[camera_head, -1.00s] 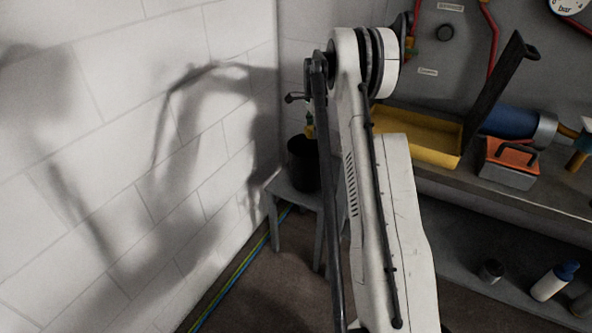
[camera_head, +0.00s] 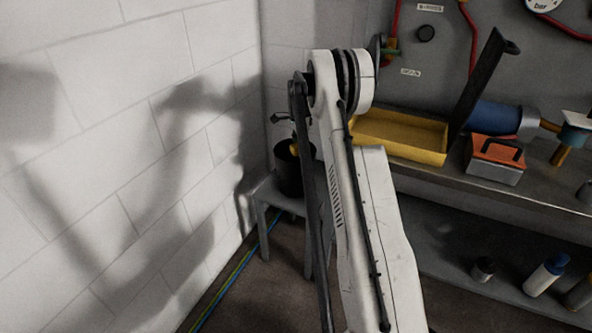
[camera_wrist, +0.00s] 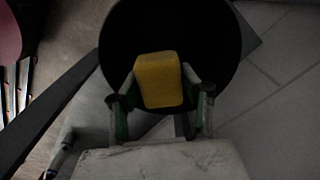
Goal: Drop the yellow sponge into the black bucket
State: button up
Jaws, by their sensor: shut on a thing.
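The yellow sponge (camera_wrist: 160,80) is gripped between the two fingers of my gripper (camera_wrist: 160,92) in the wrist view. The black bucket (camera_wrist: 215,35) lies behind and around the sponge there, so the sponge shows against its dark opening. In the head view the black bucket (camera_head: 288,175) stands upright on a small grey stool. A small yellow bit of the sponge (camera_head: 293,148) shows at the bucket's mouth. My gripper is mostly hidden behind my arm in the head view. How deep the sponge sits relative to the rim is hard to tell.
The grey stool (camera_head: 262,192) stands close to the white block wall (camera_head: 120,130). To the right, a workbench holds a yellow tray (camera_head: 400,152), an orange-topped toolbox (camera_head: 496,160) and a blue cylinder (camera_head: 500,117). Bottles stand on the lower shelf.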

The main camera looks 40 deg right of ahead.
jog(key=o, duration=1.2)
notch_tip(320, 180, up, 12)
